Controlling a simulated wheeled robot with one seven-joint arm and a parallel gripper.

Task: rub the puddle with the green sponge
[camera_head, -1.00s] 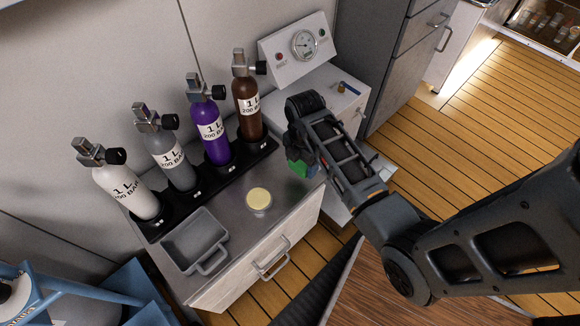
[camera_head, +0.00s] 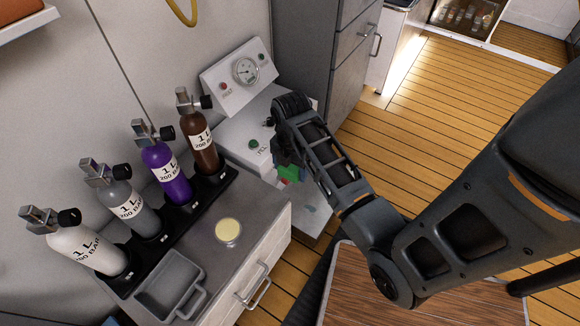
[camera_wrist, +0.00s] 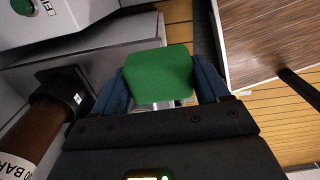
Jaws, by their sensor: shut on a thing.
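The green sponge (camera_head: 291,173) is held in my gripper (camera_head: 284,162), over or in front of the white unit right of the metal counter. In the wrist view the sponge (camera_wrist: 160,75) fills the gap between the two blue fingers of my gripper (camera_wrist: 163,88). My gripper is shut on it. I cannot tell from these views whether the sponge touches a surface below. I cannot make out the puddle for sure; a small teal patch (camera_head: 309,209) shows on the pale surface below the sponge.
Several gas bottles stand in a black rack, the brown one (camera_head: 199,140) nearest my gripper. A grey tray (camera_head: 170,285) and a yellow disc (camera_head: 229,231) rest on the counter (camera_head: 258,212). A gauge panel (camera_head: 238,74) stands behind. A wooden tabletop (camera_head: 430,290) is at the lower right.

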